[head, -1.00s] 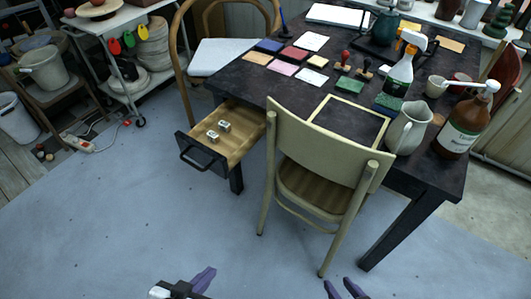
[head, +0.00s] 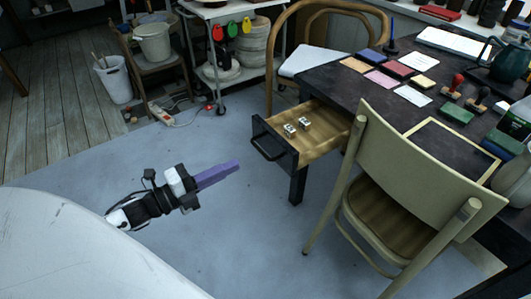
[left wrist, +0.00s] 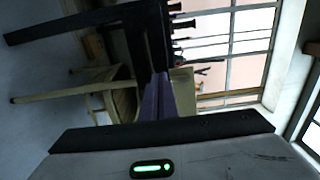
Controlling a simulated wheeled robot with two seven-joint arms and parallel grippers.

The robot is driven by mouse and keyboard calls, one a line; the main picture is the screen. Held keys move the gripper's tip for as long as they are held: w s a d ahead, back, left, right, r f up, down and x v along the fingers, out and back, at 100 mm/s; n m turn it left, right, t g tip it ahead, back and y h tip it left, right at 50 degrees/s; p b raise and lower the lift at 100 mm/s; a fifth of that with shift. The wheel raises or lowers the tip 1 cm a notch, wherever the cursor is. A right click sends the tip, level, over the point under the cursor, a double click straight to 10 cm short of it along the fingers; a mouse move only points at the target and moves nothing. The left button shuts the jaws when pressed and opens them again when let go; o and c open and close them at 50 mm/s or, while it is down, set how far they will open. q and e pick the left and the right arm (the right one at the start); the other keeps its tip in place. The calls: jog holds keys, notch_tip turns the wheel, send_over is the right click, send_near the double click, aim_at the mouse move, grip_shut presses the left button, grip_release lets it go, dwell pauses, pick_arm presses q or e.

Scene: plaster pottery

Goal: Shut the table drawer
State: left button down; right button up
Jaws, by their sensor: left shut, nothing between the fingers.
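The table drawer (head: 322,137) is pulled out from the left side of the dark table (head: 375,85). It has a dark front with a black bar handle (head: 268,148), and two small pale blocks (head: 297,127) lie inside it. My left gripper (head: 236,165) is shut and empty, with its purple fingers together. It is over the floor to the left of the drawer front, apart from the handle. In the left wrist view the purple fingers (left wrist: 158,98) point toward the dark table, which appears sideways. My right gripper is out of the head view.
A cream wooden chair (head: 410,150) stands to the right of the drawer, close to the table. A bentwood chair (head: 305,60) stands behind the drawer. A white trolley (head: 215,10) and a power strip (head: 182,117) are farther back.

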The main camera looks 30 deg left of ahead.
aim_at(276, 145)
pick_arm(q)
jog(key=b+x, duration=0.1)
jog(key=x, duration=1)
jog(key=shift+w+d, duration=0.1)
jog(key=shift+w, duration=0.25)
